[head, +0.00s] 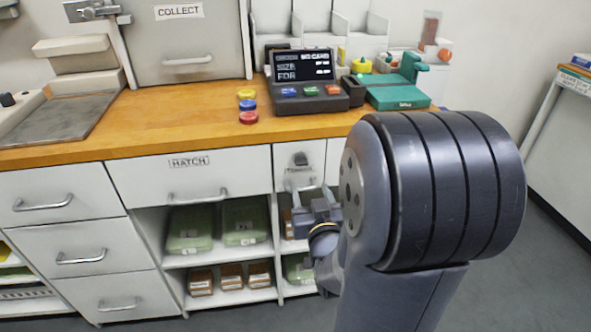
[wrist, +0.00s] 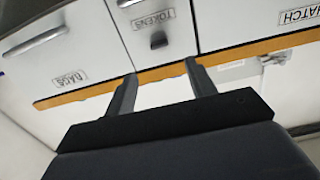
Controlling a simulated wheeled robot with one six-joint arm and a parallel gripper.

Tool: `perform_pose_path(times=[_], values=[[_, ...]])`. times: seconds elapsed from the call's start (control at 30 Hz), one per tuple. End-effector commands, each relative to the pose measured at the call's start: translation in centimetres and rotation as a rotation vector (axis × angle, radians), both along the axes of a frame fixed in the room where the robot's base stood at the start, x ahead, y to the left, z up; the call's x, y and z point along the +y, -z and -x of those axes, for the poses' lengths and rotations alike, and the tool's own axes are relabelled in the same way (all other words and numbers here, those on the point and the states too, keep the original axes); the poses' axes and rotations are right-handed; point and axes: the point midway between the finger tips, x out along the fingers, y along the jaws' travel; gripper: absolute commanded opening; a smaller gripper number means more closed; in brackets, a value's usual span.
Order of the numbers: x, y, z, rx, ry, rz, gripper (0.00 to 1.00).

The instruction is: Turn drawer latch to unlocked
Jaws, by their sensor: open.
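The drawer latch (head: 301,160) is a small dark piece on the front of the narrow drawer (head: 284,158) below the counter edge. It also shows in the wrist view (wrist: 158,40), on the drawer labelled TOKENS, beyond the fingertips. I cannot tell from its shape whether it is locked. My gripper (head: 310,193) is in front of the cabinet, just below the latch in the head view. In the wrist view its two fingers (wrist: 158,70) are apart with nothing between them, and they appear clear of the latch. My arm hides part of the drawers on the right.
The narrow drawer's handle (head: 299,184) lies below the latch, close to my gripper in the picture. The wide HATCH drawer (head: 190,176) is to the left. Open shelves below hold green boxes (head: 190,229).

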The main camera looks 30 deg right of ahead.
Motion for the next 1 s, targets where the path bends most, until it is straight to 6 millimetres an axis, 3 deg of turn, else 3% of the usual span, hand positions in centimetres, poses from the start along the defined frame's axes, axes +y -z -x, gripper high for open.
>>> perform_pose_path(times=[0.27, 0.7, 1.0], values=[[-0.7, 0.0, -1.6, -0.034, 0.003, 0.009, 0.53], [-2.8, 0.0, -8.9, -0.032, 0.003, 0.008, 0.53], [-3.2, 0.0, -10.4, -0.032, 0.004, 0.008, 0.53]])
